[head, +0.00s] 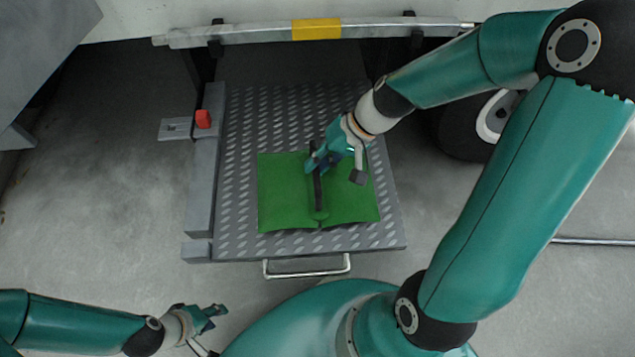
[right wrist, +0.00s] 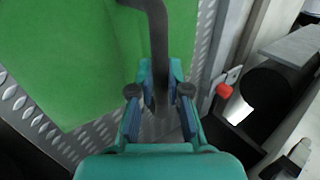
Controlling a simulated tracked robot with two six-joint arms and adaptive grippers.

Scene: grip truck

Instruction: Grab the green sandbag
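The green sandbag (head: 285,195) lies flat on a grey tread-plate platform in the head view. Its black strap handle (head: 319,195) stands up along its middle. The bag (right wrist: 60,70) and handle (right wrist: 159,40) also show in the right wrist view. My right gripper (head: 314,163) is over the bag at the handle's far part. In the right wrist view its fingertips (right wrist: 162,80) are on either side of the handle and look closed onto it. Finger contact is partly hidden. My left gripper (head: 213,317) is empty, apart from the bag at the lower left, and looks open.
The platform (head: 255,120) has a metal pull handle (head: 305,272) at its near edge and a red knob (head: 203,119) at its left. A metal bar with a yellow section (head: 316,29) crosses behind it. A wheel (head: 492,118) stands to the right. Floor at left is clear.

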